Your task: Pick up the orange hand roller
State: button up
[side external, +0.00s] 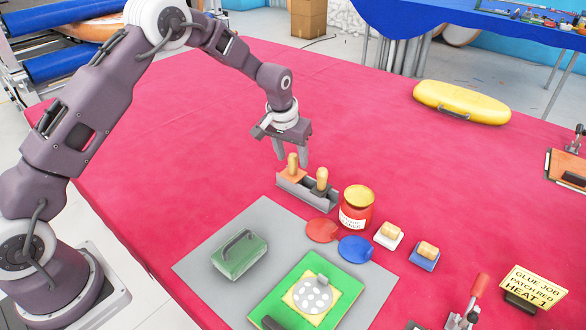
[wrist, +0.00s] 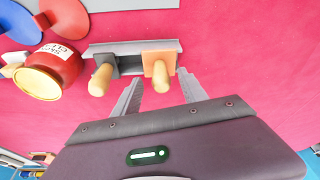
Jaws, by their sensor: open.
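The orange hand roller (side external: 291,175) stands upright in a grey metal holder (side external: 308,194), its wooden handle pointing up. In the wrist view its orange head (wrist: 159,60) sits in the right part of the holder, with the handle toward me. A dark-headed tool (side external: 320,183) with a similar wooden handle stands beside it; it also shows in the wrist view (wrist: 103,78). My gripper (side external: 291,157) is open at the top of the orange roller's handle. In the wrist view its fingertips (wrist: 160,79) lie on either side of that handle, with visible gaps.
A red jar (side external: 356,210) stands right of the holder, near red (side external: 322,230) and blue (side external: 355,248) discs. Two small wooden-handled tools (side external: 390,235) lie further right. A grey mat (side external: 205,262) carries a green block (side external: 240,255) and green board.

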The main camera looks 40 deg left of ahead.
jog(key=x, duration=0.3)
jog(key=shift+f, duration=0.15)
grip_shut()
notch_tip(320, 180, up, 10)
jog(key=shift+r, duration=0.1)
dwell(0.3)
